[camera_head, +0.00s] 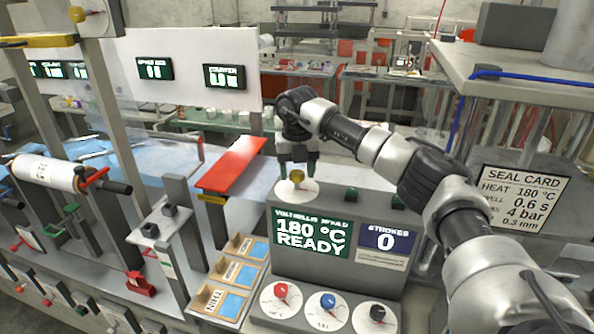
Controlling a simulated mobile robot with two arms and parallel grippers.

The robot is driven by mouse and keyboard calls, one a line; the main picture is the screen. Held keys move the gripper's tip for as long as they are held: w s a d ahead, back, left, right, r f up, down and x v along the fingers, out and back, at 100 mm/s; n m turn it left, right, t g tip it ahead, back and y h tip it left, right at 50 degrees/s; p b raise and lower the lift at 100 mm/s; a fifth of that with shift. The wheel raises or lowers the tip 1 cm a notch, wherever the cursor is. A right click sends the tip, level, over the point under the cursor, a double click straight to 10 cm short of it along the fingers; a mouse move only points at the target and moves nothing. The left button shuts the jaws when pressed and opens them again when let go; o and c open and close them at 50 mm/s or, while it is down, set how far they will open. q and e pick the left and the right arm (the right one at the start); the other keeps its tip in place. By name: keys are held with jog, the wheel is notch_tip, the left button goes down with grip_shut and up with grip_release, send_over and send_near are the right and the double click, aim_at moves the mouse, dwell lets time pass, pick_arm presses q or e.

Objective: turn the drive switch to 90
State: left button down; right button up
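A yellow knob (297,176) sits on a round white dial plate (308,190) on top of the grey console (350,206). No readable label marks any knob as the drive switch. My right gripper (297,167) points down at the yellow knob, its dark fingers apart on either side of it. I cannot tell whether they touch the knob. On the console's lower front are a red knob (281,290), a blue knob (328,301) and a black knob (377,312), each on a white dial. My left gripper is not in view.
The console's green screen (310,232) reads 180 °C READY; the blue one (387,239) reads STROKES 0. A seal card (524,196) hangs at right. A red plate (232,163) and labelled wooden trays (222,300) stand left of the console. A green button (352,193) is right of the yellow knob.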

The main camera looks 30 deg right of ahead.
aim_at(297, 172)
jog(key=shift+o, duration=0.4)
jog(key=shift+f, duration=0.1)
jog(key=shift+r, duration=0.35)
notch_tip(297, 172, up, 10)
jog(key=b, duration=0.3)
